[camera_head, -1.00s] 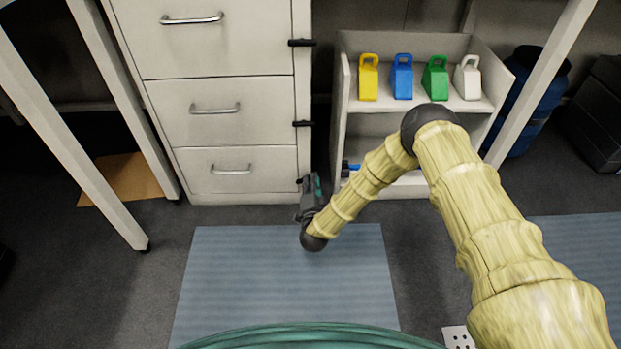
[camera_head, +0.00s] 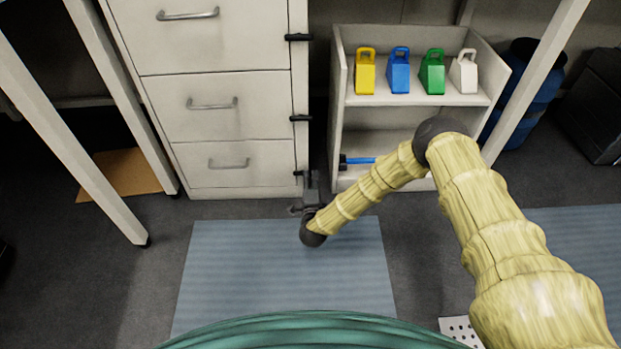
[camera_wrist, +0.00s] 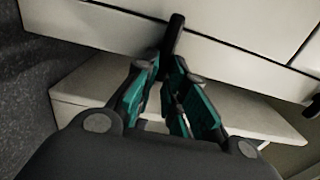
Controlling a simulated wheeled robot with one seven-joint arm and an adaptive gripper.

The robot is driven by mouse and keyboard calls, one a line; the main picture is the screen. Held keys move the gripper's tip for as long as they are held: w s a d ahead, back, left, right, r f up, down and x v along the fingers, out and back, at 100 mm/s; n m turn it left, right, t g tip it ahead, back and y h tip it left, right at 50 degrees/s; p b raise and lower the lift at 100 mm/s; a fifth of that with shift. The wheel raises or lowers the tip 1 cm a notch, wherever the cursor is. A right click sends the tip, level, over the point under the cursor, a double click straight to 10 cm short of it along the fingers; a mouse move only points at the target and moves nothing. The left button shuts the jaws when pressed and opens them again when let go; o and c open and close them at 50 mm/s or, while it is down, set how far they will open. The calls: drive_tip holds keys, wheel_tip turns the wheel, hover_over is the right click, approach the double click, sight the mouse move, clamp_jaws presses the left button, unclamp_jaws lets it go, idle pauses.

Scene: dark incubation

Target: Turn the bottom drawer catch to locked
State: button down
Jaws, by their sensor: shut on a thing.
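The white drawer cabinet (camera_head: 238,128) stands at the left with its three drawers closed. In the wrist view the catch (camera_wrist: 175,33) is a short dark bar running in between my teal-padded fingers. My gripper (camera_head: 310,183) is low at the cabinet's right front corner. In the wrist view my gripper (camera_wrist: 166,63) has its fingertips closed around the catch's near end. The catch's exact angle is hard to tell.
Two more black catches, a top one (camera_head: 297,37) and a middle one (camera_head: 299,117), lie horizontal. A table leg (camera_head: 120,130) stands at the left.

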drive_tip(key=shift+f, duration=0.1)
drive_tip(key=c, duration=1.5)
unclamp_jaws()
drive_tip(key=s, duration=1.2)
